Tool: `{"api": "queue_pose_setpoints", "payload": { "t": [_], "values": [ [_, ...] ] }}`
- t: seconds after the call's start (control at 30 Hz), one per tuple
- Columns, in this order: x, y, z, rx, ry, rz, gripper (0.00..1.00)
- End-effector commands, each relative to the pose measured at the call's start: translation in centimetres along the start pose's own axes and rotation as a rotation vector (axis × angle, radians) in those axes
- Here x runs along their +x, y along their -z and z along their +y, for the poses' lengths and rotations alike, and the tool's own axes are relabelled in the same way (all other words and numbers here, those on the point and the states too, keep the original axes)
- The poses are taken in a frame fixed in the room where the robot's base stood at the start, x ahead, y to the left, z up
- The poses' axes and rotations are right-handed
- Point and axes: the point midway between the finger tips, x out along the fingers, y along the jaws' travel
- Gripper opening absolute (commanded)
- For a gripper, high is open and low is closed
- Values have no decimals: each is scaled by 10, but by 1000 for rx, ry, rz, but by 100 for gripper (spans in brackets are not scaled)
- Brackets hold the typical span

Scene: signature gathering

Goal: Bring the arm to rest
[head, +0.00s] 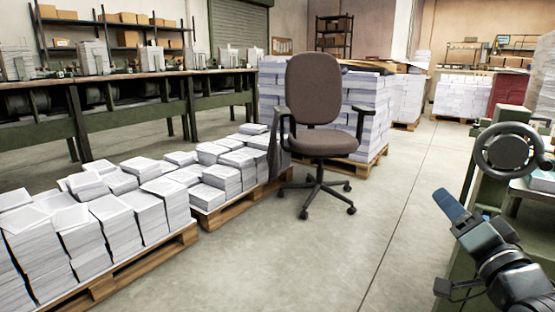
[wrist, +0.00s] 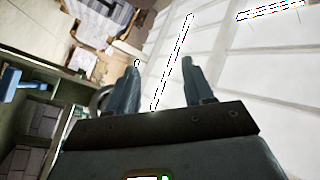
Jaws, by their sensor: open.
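My gripper (wrist: 160,68) shows in the wrist view with its two dark fingers apart and nothing between them. Behind the fingers are a pale panelled surface and bright strips, which look like the ceiling and its lights. In the head view, part of my arm (head: 495,255) is raised at the lower right, in front of a green machine (head: 455,250). I cannot clearly make out the fingers in the head view.
A dark handwheel (head: 508,150) stands close above my arm. A brown office chair (head: 315,90) is ahead at the middle. Pallets of paper stacks (head: 120,215) line the left. A long workbench (head: 120,85) stands behind them. The floor (head: 385,220) between chair and machine is clear.

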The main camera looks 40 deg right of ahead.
Motion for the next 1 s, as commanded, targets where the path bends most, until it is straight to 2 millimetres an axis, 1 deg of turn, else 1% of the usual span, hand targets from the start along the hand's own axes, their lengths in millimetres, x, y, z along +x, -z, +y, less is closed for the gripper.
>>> {"api": "queue_pose_setpoints", "payload": {
  "t": [0.03, 0.17, 0.2, 0.27, 0.37, 0.4, 0.47, 0.5, 0.57, 0.6, 0.67, 0.7, 0.8, 1.0],
  "values": [
    [-13, -17, 0, -59, 11, -46, 52],
    [-47, -55, -3, -198, 54, -144, 52],
    [-58, -66, -4, -237, 68, -173, 52],
    [-77, -81, -6, -294, 91, -217, 52],
    [-110, -105, -8, -381, 131, -286, 52],
    [-124, -113, -9, -413, 146, -314, 52],
    [-146, -125, -10, -458, 170, -353, 52],
    [-161, -132, -12, -487, 187, -378, 52],
    [-184, -141, -15, -526, 212, -415, 52],
    [-200, -146, -16, -551, 228, -440, 52],
    [-223, -154, -19, -584, 251, -475, 52],
    [-238, -157, -22, -605, 266, -496, 52],
    [-273, -163, -28, -650, 300, -541, 52],
    [-326, -166, -42, -708, 348, -606, 52]
  ]
}}
